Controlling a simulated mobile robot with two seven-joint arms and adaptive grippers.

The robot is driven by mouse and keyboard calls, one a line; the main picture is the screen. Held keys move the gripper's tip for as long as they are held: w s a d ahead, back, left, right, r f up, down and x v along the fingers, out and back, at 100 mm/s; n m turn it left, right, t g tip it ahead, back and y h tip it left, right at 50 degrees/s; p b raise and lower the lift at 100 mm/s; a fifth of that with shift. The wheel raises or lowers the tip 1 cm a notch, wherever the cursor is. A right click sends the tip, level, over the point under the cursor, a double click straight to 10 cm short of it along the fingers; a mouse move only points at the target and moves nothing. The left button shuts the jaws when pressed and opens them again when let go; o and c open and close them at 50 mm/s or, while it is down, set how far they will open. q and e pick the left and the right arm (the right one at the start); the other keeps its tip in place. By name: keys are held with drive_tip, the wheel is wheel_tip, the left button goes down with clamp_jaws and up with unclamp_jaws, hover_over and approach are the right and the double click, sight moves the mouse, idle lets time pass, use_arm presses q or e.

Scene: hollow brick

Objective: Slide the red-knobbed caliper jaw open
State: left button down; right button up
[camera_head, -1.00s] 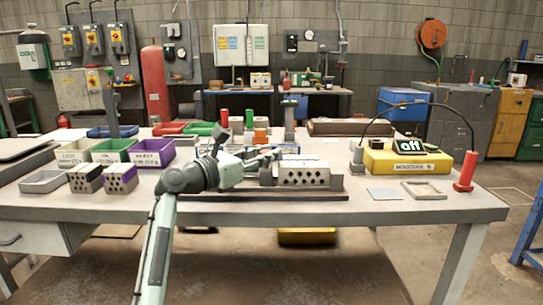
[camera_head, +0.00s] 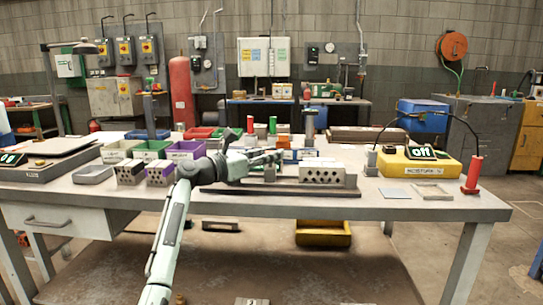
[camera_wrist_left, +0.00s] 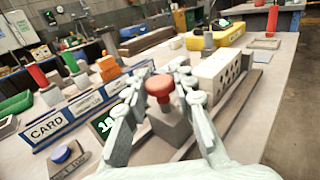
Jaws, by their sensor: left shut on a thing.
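My left gripper (camera_head: 280,156) reaches over the caliper on the bench. In the left wrist view its two fingers (camera_wrist_left: 160,78) close around the red knob (camera_wrist_left: 159,86) from both sides. The knob stands on the grey caliper jaw block (camera_wrist_left: 170,126). In the head view the gripper hides the knob, and the jaw block (camera_head: 270,174) shows below the fingers. The jaw sits on a dark rail (camera_head: 275,190). The light grey hollow brick (camera_head: 322,177) lies on the rail to the right; it also shows in the left wrist view (camera_wrist_left: 215,76). My right gripper is not in view.
A card rack (camera_wrist_left: 80,110), a green-lit display (camera_wrist_left: 105,125) and a blue button (camera_wrist_left: 62,153) stand beside the caliper. A yellow moisture meter (camera_head: 418,165) is at right. Bins (camera_head: 185,150) and two small bricks (camera_head: 160,173) are at left. The bench front right is mostly clear.

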use_arm(q)
drive_tip(key=c, duration=1.2)
unclamp_jaws()
drive_tip(key=shift+d, duration=0.1)
drive_tip(key=v, duration=1.2)
